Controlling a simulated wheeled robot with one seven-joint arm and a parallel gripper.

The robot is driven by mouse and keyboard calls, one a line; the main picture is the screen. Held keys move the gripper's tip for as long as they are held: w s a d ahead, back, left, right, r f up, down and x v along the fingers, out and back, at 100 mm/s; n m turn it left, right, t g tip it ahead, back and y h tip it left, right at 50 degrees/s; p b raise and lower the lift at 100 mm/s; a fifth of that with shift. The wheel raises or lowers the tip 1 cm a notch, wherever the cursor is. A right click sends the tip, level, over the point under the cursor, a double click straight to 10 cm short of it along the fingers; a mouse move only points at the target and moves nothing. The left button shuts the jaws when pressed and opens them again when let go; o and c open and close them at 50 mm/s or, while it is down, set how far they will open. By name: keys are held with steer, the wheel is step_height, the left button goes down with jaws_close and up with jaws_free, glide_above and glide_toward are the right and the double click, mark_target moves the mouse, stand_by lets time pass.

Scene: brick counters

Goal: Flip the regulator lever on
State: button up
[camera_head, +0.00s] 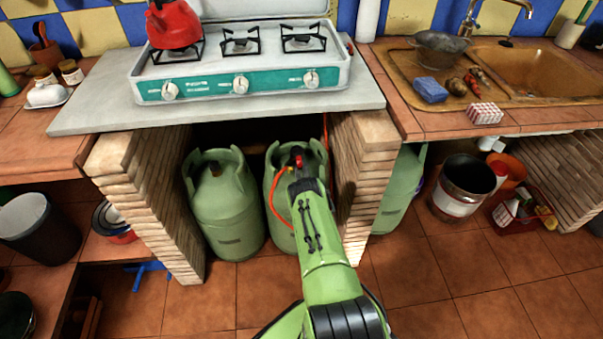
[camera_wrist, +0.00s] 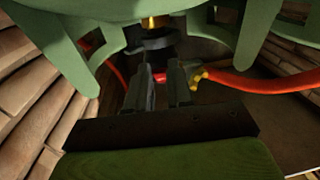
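The regulator (camera_wrist: 152,44) is a dark fitting on top of a green gas cylinder (camera_head: 278,187) under the stove. A red part (camera_head: 297,151), probably its lever, shows on top in the head view. My gripper (camera_wrist: 160,76) is at the regulator, inside the cylinder's collar. In the wrist view its two dark fingers stand a narrow gap apart, and a bit of red shows in that gap. I cannot tell whether the fingers touch it. The orange-red hose (camera_wrist: 265,83) leaves from a yellow end (camera_wrist: 199,76) beside the right finger. My arm hides part of the cylinder.
A second green cylinder (camera_head: 223,203) stands close on the left. Brick walls (camera_head: 364,170) bound the niche on both sides. The stove (camera_head: 243,72) and its grey slab (camera_head: 90,109) are above. Tiled floor in front is clear; a dark bucket (camera_head: 462,186) stands at right.

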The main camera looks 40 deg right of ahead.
mark_target(299, 164)
jaws_close()
steer(key=r+g+p, duration=0.1)
steer(key=g+y+p, duration=0.1)
steer(key=p, duration=0.1)
steer(key=shift+s+a+r, duration=0.2)
steer(key=shift+s+r, duration=0.05)
steer(key=shift+r, duration=0.1)
steer(key=r+g+y+p, duration=0.1)
steer(key=r+g+p, duration=0.1)
steer(key=g+p, duration=0.1)
steer(key=shift+s+a+y, duration=0.1)
steer(key=shift+s+y, duration=0.05)
steer(key=shift+y, duration=0.25)
steer(key=shift+r+g+y, duration=0.55)
steer(key=shift+g+y, duration=0.05)
steer(key=shift+g, duration=0.6)
steer(key=shift+w+d+r+g+y+b, duration=0.15)
steer(key=shift+r+g+y+b, duration=0.2)
steer(key=shift+g+b, duration=0.3)
steer(key=shift+w+r+g+y+b, duration=0.1)
steer(key=shift+r+g+y+b, duration=0.35)
steer(key=shift+g, duration=0.3)
steer(key=shift+w+d+r+g+y+b, duration=0.15)
steer(key=shift+r+g+y+b, duration=0.1)
steer(key=shift+g+b, duration=0.45)
steer(key=shift+a+r, duration=0.1)
